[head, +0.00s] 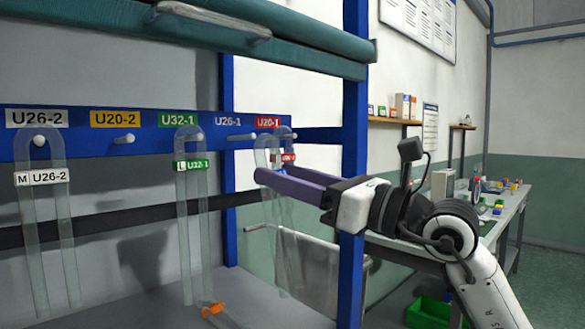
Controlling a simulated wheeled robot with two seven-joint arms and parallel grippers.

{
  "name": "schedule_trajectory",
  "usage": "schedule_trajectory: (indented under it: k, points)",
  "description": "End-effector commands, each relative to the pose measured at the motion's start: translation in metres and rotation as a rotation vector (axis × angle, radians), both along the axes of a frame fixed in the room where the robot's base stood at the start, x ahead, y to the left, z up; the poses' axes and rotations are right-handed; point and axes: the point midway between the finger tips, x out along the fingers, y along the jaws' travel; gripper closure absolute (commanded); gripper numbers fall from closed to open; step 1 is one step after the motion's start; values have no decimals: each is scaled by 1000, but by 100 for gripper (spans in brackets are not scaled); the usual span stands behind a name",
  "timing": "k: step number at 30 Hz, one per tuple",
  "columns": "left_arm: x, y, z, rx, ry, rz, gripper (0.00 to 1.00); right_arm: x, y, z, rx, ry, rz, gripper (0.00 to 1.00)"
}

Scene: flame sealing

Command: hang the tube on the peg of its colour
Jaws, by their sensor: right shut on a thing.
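A clear bent tube (276,215) with a red label hangs down at the rail's right end, below the red U20-1 sign (268,121). Its top bend is at the height of the peg there; I cannot tell whether it is over the peg or in front of it. My right gripper (262,176) reaches in from the right and is shut on this tube just below its red label (284,157). The fingers hide part of the tube. My left gripper is not in view.
A clear tube labelled U26-2 (40,178) hangs at the white sign on the left. A green-labelled U32-1 tube (191,166) hangs mid-rail. The U20-2 peg (122,139) and U26-1 peg (240,137) are bare. A blue post (354,110) stands near my right gripper.

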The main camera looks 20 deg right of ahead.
Motion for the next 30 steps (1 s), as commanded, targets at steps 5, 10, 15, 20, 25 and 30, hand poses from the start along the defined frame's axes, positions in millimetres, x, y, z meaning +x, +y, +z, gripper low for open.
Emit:
schedule_trajectory:
  k: [5,10,15,20,25,30]
  points:
    - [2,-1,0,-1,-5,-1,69,-7,-21,24,27,-46,-25,77]
    - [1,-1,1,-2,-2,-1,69,-4,-22,27,32,-48,-25,77]
    - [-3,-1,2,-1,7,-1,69,4,-19,27,33,-47,-24,77]
    - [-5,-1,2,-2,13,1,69,13,-15,26,30,-47,-25,77]
    - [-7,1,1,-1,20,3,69,23,-12,25,33,-47,-24,77]
    - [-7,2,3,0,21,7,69,32,-8,24,31,-46,-24,77]
